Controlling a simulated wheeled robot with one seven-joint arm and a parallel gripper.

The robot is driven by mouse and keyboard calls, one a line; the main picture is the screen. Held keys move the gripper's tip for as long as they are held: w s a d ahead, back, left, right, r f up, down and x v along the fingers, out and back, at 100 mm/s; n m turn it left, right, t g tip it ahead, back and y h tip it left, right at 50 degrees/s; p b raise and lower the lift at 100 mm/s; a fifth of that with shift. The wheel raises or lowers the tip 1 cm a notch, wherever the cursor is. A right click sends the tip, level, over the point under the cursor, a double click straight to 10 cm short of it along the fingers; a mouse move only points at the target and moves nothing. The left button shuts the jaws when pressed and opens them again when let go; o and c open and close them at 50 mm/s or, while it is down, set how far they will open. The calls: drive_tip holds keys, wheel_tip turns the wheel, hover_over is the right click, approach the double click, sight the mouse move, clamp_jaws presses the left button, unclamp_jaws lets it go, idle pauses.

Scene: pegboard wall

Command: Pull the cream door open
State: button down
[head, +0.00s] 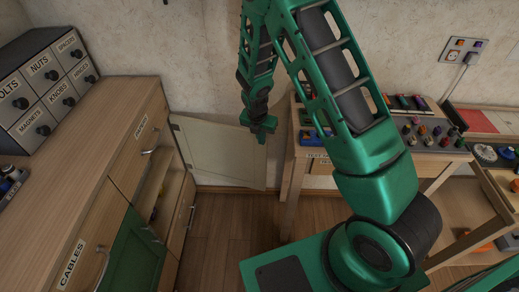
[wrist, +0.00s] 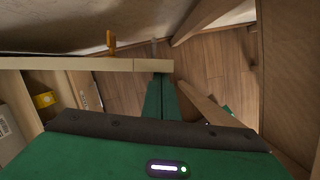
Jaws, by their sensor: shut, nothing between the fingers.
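The cream door (head: 218,158) stands swung wide open from the wooden cabinet, its inner face showing in the head view. In the wrist view its top edge (wrist: 80,64) runs as a pale strip from the left to the middle. An orange-brown handle (wrist: 111,42) sticks out from its far side. My gripper (head: 260,133) is shut and empty by the door's free upper corner. In the wrist view the fingers (wrist: 160,82) are on the inner side, close to the free end; I cannot tell whether they touch it.
The open cabinet compartment (head: 172,205) holds a yellow item (wrist: 44,99). A green door (head: 135,255) and drawers adjoin it. A wooden workbench (head: 293,185) with small parts stands right of the cream door. Bare wood floor (head: 225,235) lies between cabinet and bench.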

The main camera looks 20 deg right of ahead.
drive_tip(key=w+d, duration=0.4)
drive_tip(key=w, duration=0.2)
drive_tip(key=shift+s, duration=0.15)
